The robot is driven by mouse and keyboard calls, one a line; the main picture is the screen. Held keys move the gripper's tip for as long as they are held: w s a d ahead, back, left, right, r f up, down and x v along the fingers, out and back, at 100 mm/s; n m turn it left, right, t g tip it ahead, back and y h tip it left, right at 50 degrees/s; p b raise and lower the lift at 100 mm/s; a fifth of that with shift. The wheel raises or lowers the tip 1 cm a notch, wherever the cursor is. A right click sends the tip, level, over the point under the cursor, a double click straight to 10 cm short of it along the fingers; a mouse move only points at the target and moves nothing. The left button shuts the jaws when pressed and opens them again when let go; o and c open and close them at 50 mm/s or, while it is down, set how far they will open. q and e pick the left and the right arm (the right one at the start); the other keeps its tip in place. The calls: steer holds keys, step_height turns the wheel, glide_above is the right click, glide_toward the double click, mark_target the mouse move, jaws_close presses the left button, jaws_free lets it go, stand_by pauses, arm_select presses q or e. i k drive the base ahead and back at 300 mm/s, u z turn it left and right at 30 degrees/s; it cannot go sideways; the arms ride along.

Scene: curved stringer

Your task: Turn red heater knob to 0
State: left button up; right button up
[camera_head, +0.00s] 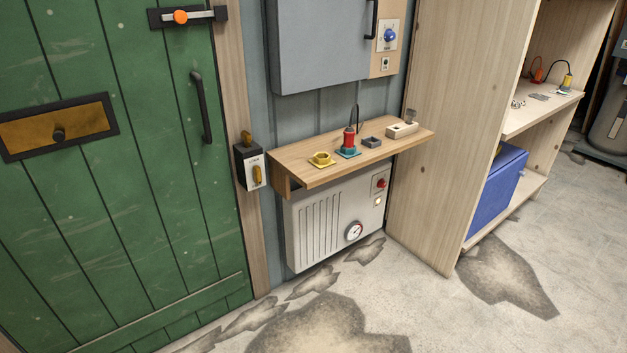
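The red heater knob (381,184) is on the upper right of the front of a pale grey heater (320,222). The heater is mounted low on the wall under a small wooden shelf. A round dial with a red mark (354,231) is on the heater's lower right. The knob is too small to read its setting. Neither of my grippers shows in the head view.
The wooden shelf (300,178) juts out above the heater and holds several small items. A green door (120,180) stands at left. A tall wooden cabinet (435,130) stands close to the heater's right. The floor (410,285) in front is clear.

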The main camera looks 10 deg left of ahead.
mark_target(381, 183)
steer(key=z, duration=0.65)
steer(key=i, duration=2.05)
steer(key=u, duration=0.95)
steer(key=i, duration=0.9)
steer(key=u, duration=0.7)
